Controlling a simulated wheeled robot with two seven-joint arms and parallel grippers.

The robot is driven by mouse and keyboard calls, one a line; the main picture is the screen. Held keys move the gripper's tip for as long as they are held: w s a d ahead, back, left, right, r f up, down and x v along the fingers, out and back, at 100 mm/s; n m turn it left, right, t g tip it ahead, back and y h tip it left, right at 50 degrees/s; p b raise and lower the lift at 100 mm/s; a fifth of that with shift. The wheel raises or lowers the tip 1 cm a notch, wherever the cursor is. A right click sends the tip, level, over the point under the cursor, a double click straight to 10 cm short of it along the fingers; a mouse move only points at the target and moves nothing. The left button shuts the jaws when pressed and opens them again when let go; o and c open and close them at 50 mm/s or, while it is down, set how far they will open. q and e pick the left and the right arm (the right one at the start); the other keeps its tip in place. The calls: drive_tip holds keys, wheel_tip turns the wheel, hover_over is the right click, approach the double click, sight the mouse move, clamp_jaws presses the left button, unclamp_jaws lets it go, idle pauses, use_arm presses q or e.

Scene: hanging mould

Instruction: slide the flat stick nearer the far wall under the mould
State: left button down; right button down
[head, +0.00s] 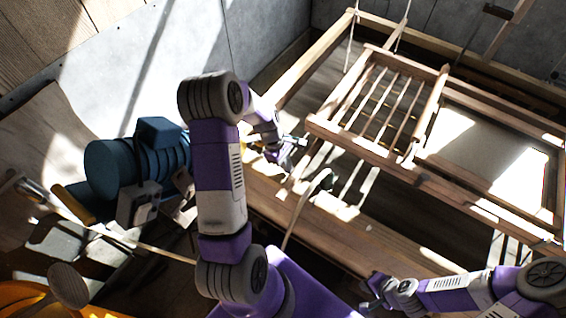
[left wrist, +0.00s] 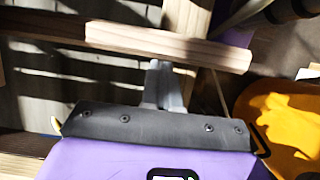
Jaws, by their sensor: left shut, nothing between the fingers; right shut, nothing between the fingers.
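The mould (head: 375,105), a wooden frame with thin slats, hangs by ropes over a larger wooden frame. Narrow pale strips (head: 316,160) show below its near left corner; I cannot tell for sure which are flat sticks and which are sunlight. My left gripper (head: 287,150) is just left of that corner, shut and empty. In the left wrist view a pale wooden bar (left wrist: 168,46) lies across, just beyond the shut fingertips (left wrist: 163,68); contact is unclear. My right gripper (head: 372,292) is shut and empty at the lower middle, away from the mould.
The large wooden frame (head: 300,70) surrounds the mould, with a wide plank (head: 350,235) on its near side. A blue motor-like machine (head: 135,165) stands at left. A curved pale hose-like piece (head: 295,215) rises near the plank. An orange object (left wrist: 285,115) shows in the left wrist view.

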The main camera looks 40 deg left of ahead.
use_arm(q)
drive_tip(key=shift+d, duration=0.45)
drive_tip(key=shift+r, duration=0.2)
drive_tip(key=a+p+v, duration=0.1)
drive_tip(key=p+v, duration=0.6)
drive_tip(key=v, duration=0.3)
drive_tip(key=shift+f, duration=0.2)
